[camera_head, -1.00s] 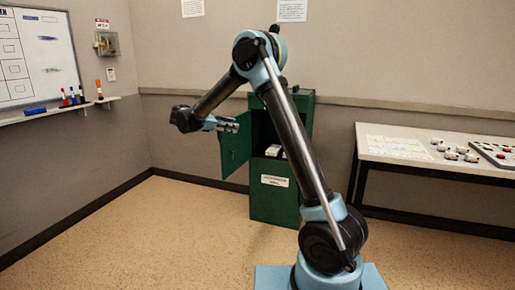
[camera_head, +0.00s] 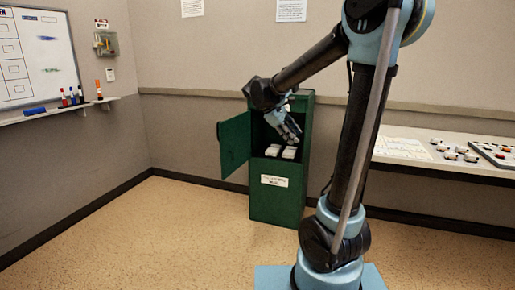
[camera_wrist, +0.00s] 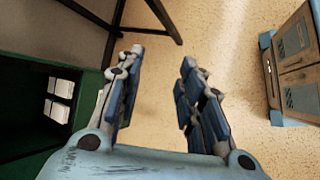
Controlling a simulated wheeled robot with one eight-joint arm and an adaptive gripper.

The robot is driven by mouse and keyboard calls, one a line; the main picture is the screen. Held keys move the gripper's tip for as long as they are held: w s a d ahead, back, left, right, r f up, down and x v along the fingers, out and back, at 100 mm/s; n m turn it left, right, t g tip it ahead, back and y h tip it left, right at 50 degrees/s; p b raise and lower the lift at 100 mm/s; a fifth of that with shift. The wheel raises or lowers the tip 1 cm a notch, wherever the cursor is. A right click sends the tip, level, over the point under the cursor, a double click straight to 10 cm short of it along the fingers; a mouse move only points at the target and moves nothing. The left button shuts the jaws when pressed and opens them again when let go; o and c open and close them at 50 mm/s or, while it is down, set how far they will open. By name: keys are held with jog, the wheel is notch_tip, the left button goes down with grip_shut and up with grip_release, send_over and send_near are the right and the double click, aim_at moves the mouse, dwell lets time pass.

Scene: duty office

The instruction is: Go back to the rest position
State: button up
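My gripper (camera_head: 290,130) shows in the head view in front of the open upper part of the green cabinet (camera_head: 277,207), pointing down and to the right. In the wrist view my gripper (camera_wrist: 158,70) has its two blue-padded fingers spread apart, with only floor visible between them. It is open and empty. My arm rises from the lower right and bends over toward the cabinet.
The cabinet door (camera_head: 235,143) stands open to the left. White blocks (camera_head: 280,152) lie inside the cabinet; they also show in the wrist view (camera_wrist: 60,99). A white table (camera_head: 450,169) with small parts stands at right. The floor (camera_head: 150,235) at left is clear.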

jog(key=s+d+f+m+g+y, duration=0.1)
jog(key=s+d+f+m+y, duration=0.3)
jog(key=s, duration=0.7)
jog(key=s+d+f+m+y, duration=0.1)
jog(key=s+d+f+m, duration=0.25)
jog(key=s+f, duration=0.45)
jog(key=s+a+f+m+y, duration=0.2)
jog(key=s+f+m, duration=0.3)
jog(key=s, duration=0.4)
jog(key=shift+s+a+y, duration=0.3)
jog(key=shift+a+f, duration=0.1)
